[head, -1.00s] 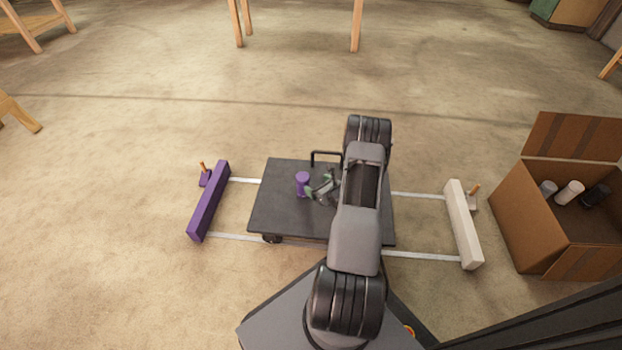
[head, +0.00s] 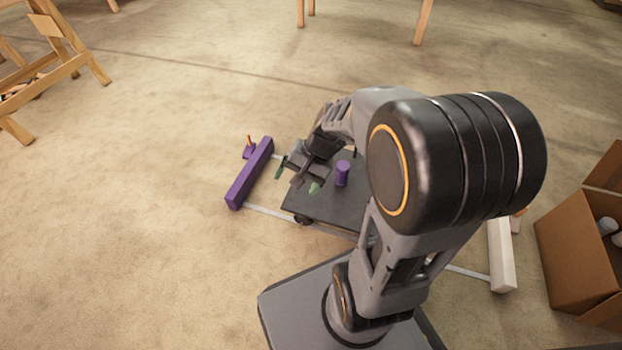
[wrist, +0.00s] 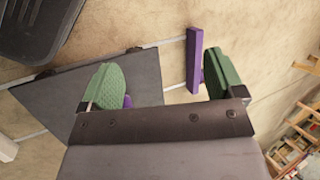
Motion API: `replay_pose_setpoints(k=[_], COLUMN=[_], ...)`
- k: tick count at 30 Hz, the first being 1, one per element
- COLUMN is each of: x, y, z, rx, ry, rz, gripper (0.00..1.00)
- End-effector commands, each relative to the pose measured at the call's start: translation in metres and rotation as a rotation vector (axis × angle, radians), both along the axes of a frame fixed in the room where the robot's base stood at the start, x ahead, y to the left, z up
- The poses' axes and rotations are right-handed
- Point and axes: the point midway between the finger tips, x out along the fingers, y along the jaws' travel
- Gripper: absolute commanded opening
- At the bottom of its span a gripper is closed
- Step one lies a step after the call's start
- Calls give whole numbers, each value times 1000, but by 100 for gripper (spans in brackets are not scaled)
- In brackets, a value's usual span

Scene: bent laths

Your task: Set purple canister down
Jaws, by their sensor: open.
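The purple canister (head: 343,173) stands upright on the dark flat cart (head: 322,205). In the wrist view a small part of the canister (wrist: 127,101) shows beside the left finger, which hides the rest. My gripper (head: 298,178) is open and empty, to the left of the canister and apart from it in the head view, above the cart's left edge. Its green finger pads (wrist: 160,80) are wide apart in the wrist view, with the floor and cart edge seen between them.
An open cardboard box (head: 575,250) holding canisters stands at the far right. The floor left is clear.

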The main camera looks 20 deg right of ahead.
Motion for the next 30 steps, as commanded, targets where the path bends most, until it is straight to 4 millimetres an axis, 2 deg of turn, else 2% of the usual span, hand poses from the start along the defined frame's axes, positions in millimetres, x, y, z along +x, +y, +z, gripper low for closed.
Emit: replay_pose_setpoints(k=[3,10,16,26,30], x=[-26,-48,-52,-52,-52], y=[3,-6,-10,-11,-11], z=[21,45,52,53,62], rx=[-211,-478,-555,-559,-559], ry=[-109,-251,-292,-292,-294], rz=[235,490,556,558,550], gripper=[88,88,88,88,88])
